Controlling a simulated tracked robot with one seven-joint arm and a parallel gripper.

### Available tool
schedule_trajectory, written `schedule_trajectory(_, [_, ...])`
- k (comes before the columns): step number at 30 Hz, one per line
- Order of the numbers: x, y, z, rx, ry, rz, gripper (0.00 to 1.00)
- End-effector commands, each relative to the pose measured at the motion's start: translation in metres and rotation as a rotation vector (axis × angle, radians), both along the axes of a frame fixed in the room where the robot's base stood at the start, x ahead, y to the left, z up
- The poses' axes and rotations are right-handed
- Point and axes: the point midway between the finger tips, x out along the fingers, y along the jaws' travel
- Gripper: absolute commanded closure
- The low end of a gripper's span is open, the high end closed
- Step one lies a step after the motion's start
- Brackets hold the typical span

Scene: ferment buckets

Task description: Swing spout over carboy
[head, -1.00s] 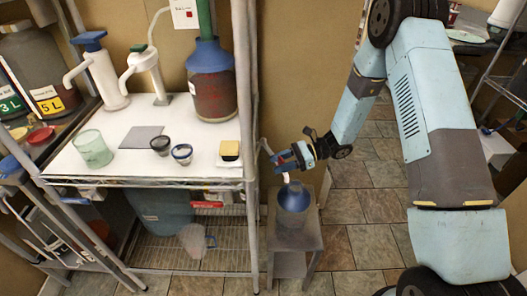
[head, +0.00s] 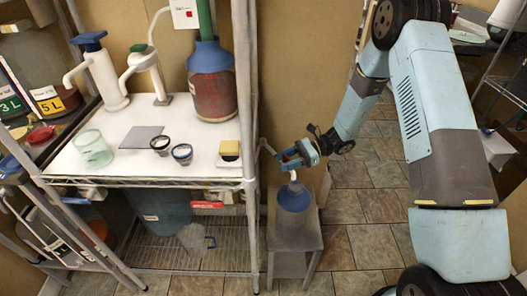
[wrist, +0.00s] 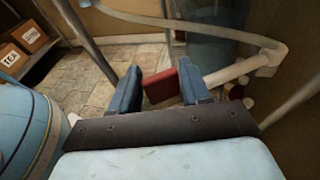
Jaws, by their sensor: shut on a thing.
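The carboy (head: 293,198), with a blue shoulder, stands upright on a small grey stool (head: 293,238) beside the shelf. My gripper (head: 283,160) is just above and slightly left of its neck. In the wrist view my gripper (wrist: 160,82) is shut on a red tab (wrist: 160,86) between its two blue fingers. The white spout (wrist: 235,70) runs from beside the red tab to the upper right. In the head view a short white piece, apparently the spout's end (head: 292,175), shows over the carboy's neck; whether it touches is unclear.
A wire shelf with a white top (head: 205,160) stands left of the stool, its front post close to my gripper. It holds a blue-topped jug (head: 212,85), pumps and small cups. Tiled floor (head: 350,235) is clear to the right. Boxes (wrist: 28,36) show in the wrist view.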

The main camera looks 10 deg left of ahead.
Motion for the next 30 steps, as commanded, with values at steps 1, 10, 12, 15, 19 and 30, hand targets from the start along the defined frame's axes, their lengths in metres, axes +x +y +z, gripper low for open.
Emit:
schedule_trajectory(1, [-0.001,-0.002,-0.002,-0.003,0.004,0.003,0.68])
schedule_trajectory(10, [0.007,-0.009,-0.001,-0.002,0.003,0.035,0.69])
schedule_trajectory(12, [0.009,-0.01,-0.001,-0.002,0.001,0.045,0.7])
schedule_trajectory(15, [0.012,-0.013,-0.001,-0.002,0.003,0.058,0.71])
schedule_trajectory(19, [0.014,-0.015,-0.001,-0.003,0.004,0.067,0.72])
schedule_trajectory(30, [0.015,-0.014,-0.001,-0.002,0.002,0.065,0.39])
